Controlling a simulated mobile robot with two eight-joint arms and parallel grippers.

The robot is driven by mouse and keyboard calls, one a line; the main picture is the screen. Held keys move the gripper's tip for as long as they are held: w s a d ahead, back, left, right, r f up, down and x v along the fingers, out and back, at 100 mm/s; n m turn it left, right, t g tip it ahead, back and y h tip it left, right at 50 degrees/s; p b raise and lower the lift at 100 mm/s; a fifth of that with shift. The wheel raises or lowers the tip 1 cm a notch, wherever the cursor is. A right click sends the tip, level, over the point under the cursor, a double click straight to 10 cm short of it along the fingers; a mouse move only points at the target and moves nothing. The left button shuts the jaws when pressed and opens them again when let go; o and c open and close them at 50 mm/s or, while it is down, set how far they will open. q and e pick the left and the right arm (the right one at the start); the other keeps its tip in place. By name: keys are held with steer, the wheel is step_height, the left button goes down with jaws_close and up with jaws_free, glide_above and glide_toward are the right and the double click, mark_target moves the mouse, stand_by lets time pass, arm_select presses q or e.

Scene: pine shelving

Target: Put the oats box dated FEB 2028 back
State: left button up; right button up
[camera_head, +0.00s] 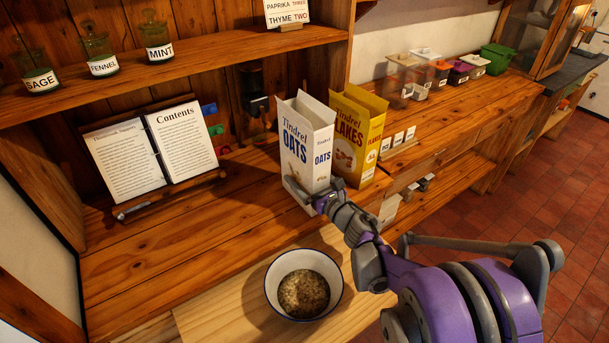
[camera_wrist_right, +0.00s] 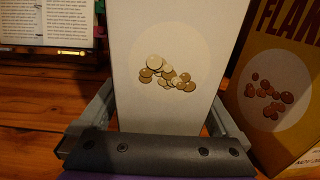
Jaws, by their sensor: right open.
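The white oats box (camera_head: 304,141), printed Tindrel OATS, stands upright on the wooden counter with its top flaps open. My right gripper (camera_head: 314,187) is at its lower part, with one finger on each side of the box. In the right wrist view the box (camera_wrist_right: 170,70) fills the space between the open fingers (camera_wrist_right: 160,112), with a narrow gap visible at the sides. No date can be read on the box. My left gripper is not in view.
A yellow flakes box (camera_head: 356,134) stands close to the right of the oats box. A bowl of oats (camera_head: 334,298) sits on a board (camera_head: 222,322) in front. An open book (camera_head: 157,151) stands at left. Labelled jars (camera_head: 98,50) line the shelf above. Small bins (camera_head: 437,72) stand farther right.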

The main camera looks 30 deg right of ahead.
steer(key=s, duration=1.1)
steer(key=shift+s+d, duration=0.25)
steer(key=shift+d, duration=0.15)
steer(key=shift+f, duration=0.1)
